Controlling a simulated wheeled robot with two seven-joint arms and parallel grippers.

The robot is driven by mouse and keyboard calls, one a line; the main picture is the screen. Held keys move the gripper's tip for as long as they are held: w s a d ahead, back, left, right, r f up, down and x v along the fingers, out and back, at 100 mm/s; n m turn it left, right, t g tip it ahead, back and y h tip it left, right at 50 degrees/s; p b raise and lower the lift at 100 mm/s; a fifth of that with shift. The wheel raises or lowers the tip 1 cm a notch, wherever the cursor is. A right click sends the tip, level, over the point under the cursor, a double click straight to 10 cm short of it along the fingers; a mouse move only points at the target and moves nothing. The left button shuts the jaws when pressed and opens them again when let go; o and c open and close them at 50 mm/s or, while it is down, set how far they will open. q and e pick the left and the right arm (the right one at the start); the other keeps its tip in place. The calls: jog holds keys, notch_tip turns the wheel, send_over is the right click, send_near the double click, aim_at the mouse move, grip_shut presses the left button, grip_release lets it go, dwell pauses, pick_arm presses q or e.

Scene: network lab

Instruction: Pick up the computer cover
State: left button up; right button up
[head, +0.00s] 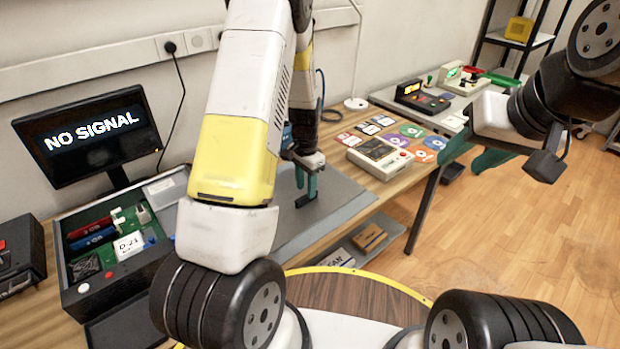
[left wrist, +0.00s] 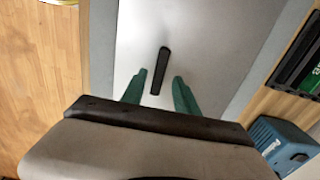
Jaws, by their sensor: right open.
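The computer cover appears to be a light grey flat panel (left wrist: 215,50) with a black bar handle (left wrist: 160,70). It lies flat on the table in the left wrist view. In the head view my arm hides much of it. My left gripper (left wrist: 159,82) has its green fingers apart, one on each side of the handle with gaps between. The left gripper also shows low over the panel in the head view (head: 306,182). I cannot tell how far above the panel the fingertips are. My right gripper (head: 472,156) is open and empty, right of the table.
An open computer case (head: 64,262) with a green board stands left of the panel. A monitor (head: 90,138) stands behind it. A beige device (head: 380,157) and coloured discs lie to the right. The floor (head: 520,240) at right is clear.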

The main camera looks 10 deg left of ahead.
aim_at(306, 195)
pick_arm(q)
notch_tip(306, 195, down, 4)
jog(key=shift+d+r, duration=0.1)
jog(key=shift+r, duration=0.15)
jog(key=shift+c, duration=0.3)
grip_shut()
dwell(1.0)
